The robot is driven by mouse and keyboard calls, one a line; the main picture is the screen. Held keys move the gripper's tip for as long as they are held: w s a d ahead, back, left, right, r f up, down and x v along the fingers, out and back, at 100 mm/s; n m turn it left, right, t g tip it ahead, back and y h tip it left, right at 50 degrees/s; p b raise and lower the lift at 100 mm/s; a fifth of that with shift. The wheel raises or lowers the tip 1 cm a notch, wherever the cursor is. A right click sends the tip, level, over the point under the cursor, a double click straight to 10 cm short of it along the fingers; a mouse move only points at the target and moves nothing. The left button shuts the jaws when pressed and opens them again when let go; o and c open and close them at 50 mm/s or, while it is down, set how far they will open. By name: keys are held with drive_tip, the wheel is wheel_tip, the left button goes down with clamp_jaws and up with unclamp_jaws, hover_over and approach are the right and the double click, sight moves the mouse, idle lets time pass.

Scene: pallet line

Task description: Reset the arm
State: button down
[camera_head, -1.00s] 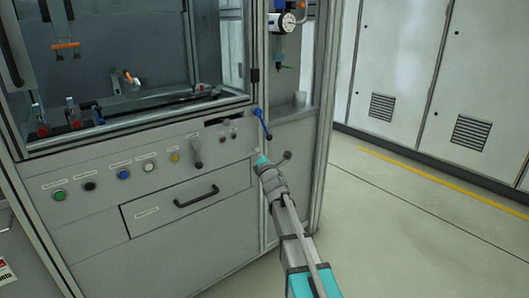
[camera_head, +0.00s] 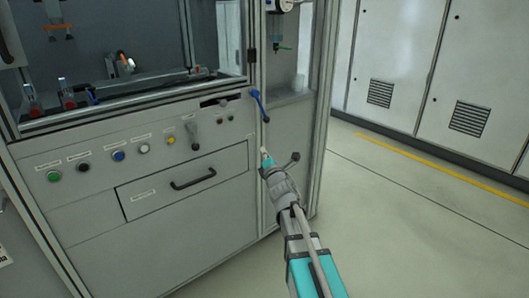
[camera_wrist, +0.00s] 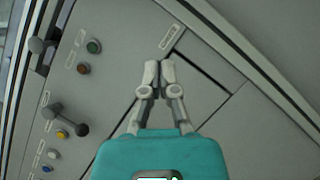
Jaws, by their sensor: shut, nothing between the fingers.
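My arm is raised in front of a grey machine cabinet (camera_head: 100,235). My gripper (camera_head: 266,153) is near the cabinet's right corner post, below a blue lever handle (camera_head: 259,102). In the wrist view my gripper (camera_wrist: 159,74) has its two grey fingertips together with nothing between them. Behind them is the grey cabinet front (camera_wrist: 215,90). I cannot tell how far the fingertips are from it.
The panel carries a green button (camera_head: 54,176), a blue button (camera_head: 119,155) and a grey lever (camera_head: 194,134). A black drawer handle (camera_head: 194,179) sticks out below. Pale floor (camera_head: 400,235) is open to the right, before white cabinets (camera_head: 395,60).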

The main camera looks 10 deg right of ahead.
drive_tip(key=s+d+f+m+g+h+p, duration=0.3)
drive_tip(key=s+f+m+g+h+p, duration=0.2)
drive_tip(key=s+f+m+g, duration=0.9)
drive_tip(key=s+a+f+m+g+y+p, duration=0.1)
drive_tip(key=s+a+m+g+p, duration=0.15)
drive_tip(key=s+m, duration=0.4)
drive_tip(key=s+a+m+g+y+p, duration=0.1)
drive_tip(key=s+a+m+g+y, duration=0.2)
drive_tip(key=s+m, duration=0.4)
wheel_tip(320, 180, up, 37)
drive_tip(key=s+n+g+h+p, duration=0.1)
drive_tip(key=p, duration=3.6)
drive_tip(key=shift+r, duration=0.15)
